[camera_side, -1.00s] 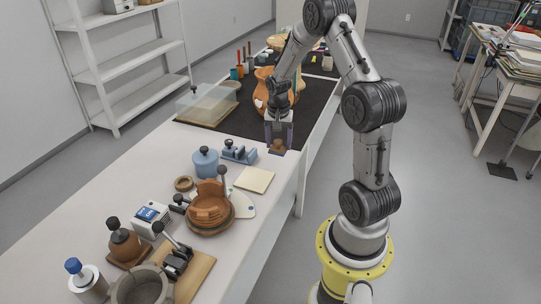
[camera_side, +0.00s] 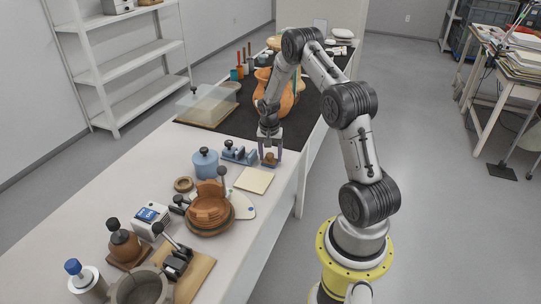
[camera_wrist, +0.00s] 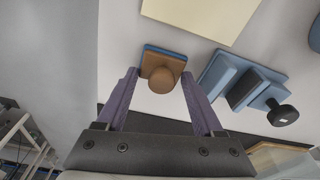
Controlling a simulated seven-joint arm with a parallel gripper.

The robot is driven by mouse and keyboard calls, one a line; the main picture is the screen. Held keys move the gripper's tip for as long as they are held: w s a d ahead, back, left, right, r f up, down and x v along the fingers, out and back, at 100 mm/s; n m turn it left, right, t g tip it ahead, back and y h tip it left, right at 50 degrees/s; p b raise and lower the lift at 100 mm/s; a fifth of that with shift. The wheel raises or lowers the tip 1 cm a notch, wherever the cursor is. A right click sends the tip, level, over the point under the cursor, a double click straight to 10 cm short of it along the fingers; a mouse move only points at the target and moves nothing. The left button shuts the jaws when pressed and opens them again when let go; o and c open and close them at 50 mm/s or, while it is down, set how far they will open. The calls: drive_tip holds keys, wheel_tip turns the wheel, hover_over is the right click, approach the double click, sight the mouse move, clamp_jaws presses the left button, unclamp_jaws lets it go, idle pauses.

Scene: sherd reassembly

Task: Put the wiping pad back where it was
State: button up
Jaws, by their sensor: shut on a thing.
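The wiping pad is a brown block with a round knob and a blue underside; it shows in the wrist view (camera_wrist: 160,68) and small in the side view (camera_side: 269,160). My gripper (camera_side: 269,152) is shut on it, with the purple fingers on either side of the block in the wrist view (camera_wrist: 160,78). The pad is over the white bench top (camera_side: 276,185), near its right edge. I cannot tell whether its underside touches the bench.
A cream square sheet (camera_side: 254,180) lies just in front of the pad. A blue clamp-like fixture (camera_side: 238,153) stands close to its left, with a blue jar (camera_side: 205,163) beyond. Partly assembled brown pottery (camera_side: 209,208) stands nearer the camera. A dark mat (camera_side: 230,118) lies behind.

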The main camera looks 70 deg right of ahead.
drive_tip(key=shift+f, duration=0.1)
drive_tip(key=o, duration=1.2)
